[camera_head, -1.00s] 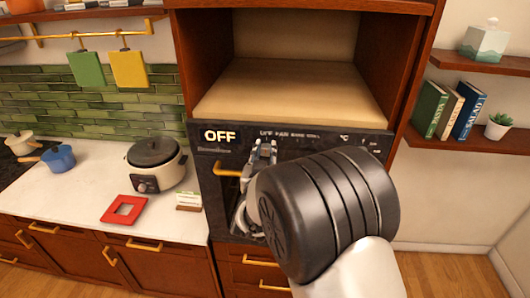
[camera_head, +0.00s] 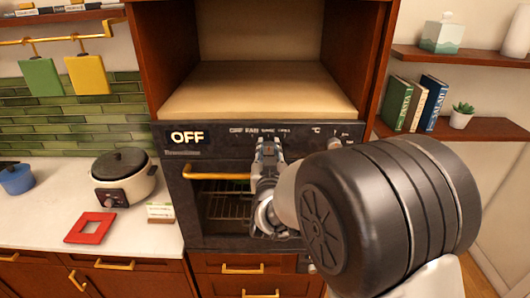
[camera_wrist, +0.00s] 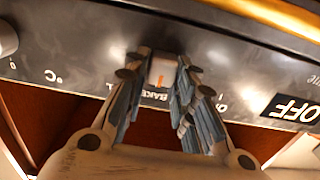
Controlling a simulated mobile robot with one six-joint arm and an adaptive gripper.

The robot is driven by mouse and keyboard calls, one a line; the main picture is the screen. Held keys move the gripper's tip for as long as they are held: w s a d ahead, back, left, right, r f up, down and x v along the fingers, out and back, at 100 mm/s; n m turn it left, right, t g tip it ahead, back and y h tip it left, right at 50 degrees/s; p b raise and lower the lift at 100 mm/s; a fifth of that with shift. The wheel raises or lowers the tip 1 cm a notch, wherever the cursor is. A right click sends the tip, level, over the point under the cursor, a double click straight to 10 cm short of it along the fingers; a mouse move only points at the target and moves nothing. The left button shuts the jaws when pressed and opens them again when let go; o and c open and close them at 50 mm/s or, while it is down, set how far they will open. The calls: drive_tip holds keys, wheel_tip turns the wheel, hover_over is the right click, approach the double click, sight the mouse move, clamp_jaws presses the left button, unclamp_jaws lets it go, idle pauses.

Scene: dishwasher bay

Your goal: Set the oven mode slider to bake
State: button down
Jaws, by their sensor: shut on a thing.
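The black oven (camera_head: 215,200) is in the head view, its mode labels OFF, FAN, BAKE and GRILL along the top panel. Its display (camera_head: 187,137) reads OFF; the display also shows upside down in the wrist view (camera_wrist: 290,108). My gripper (camera_head: 268,148) is at the panel, just under the BAKE label. In the wrist view my gripper (camera_wrist: 160,75) is closed around the small pale slider knob (camera_wrist: 162,68) with an orange mark. The BAKE label (camera_wrist: 153,97) shows between the fingers, close beside the knob. The FAN label is hidden by the fingers there.
The oven door's brass handle (camera_head: 215,176) runs left of my gripper and lies near the panel. A round knob (camera_head: 335,144) sits at the panel's right. An open wooden niche (camera_head: 260,88) is above. The counter with a cooker (camera_head: 123,178) is at left.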

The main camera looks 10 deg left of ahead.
drive_tip(key=c, duration=1.3)
unclamp_jaws()
drive_tip(key=v, duration=1.2)
